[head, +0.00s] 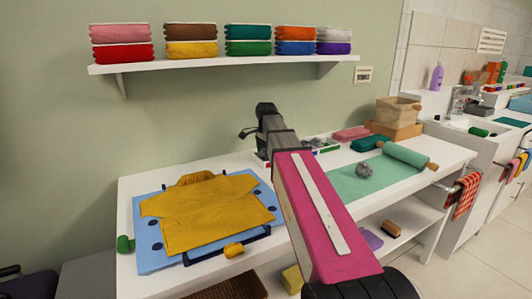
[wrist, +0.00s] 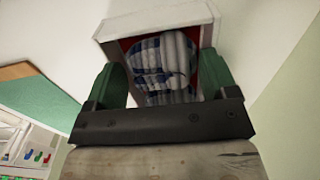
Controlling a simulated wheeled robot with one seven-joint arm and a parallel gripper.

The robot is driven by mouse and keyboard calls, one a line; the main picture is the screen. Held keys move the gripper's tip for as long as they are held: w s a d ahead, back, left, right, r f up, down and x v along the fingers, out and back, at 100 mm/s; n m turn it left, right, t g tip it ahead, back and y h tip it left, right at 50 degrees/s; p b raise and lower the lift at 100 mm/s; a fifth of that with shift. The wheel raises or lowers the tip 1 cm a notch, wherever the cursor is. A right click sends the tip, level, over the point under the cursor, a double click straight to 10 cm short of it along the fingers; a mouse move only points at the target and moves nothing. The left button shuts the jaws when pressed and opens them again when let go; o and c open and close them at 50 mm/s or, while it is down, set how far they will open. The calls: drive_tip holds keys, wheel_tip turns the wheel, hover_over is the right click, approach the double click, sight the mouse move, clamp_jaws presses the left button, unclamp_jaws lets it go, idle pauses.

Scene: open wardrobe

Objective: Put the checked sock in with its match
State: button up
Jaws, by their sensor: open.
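In the wrist view, blue-and-white checked cloth (wrist: 168,72), seemingly a sock, lies in a small white-rimmed box (wrist: 115,27) with red showing inside. My gripper (wrist: 160,62) is open, its green fingers on either side of the checked cloth; I cannot tell whether they touch it. The lower part of the cloth is hidden by my gripper. In the head view, a grey crumpled bundle (head: 364,170) lies on the green mat; its pattern is too small to tell. My arm hides part of the table and of a divided white tray (head: 327,148) at the back.
A yellow shirt (head: 215,212) lies on a blue board (head: 150,257) at the left. Folded cloths (head: 350,134) and a wooden box (head: 398,110) stand at the back right. A shelf (head: 220,59) with folded stacks hangs above. The green mat (head: 345,187) is mostly clear.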

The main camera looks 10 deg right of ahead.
drive_tip(key=shift+r, duration=0.15)
drive_tip(key=shift+o, duration=1.1)
drive_tip(key=shift+r, duration=4.4)
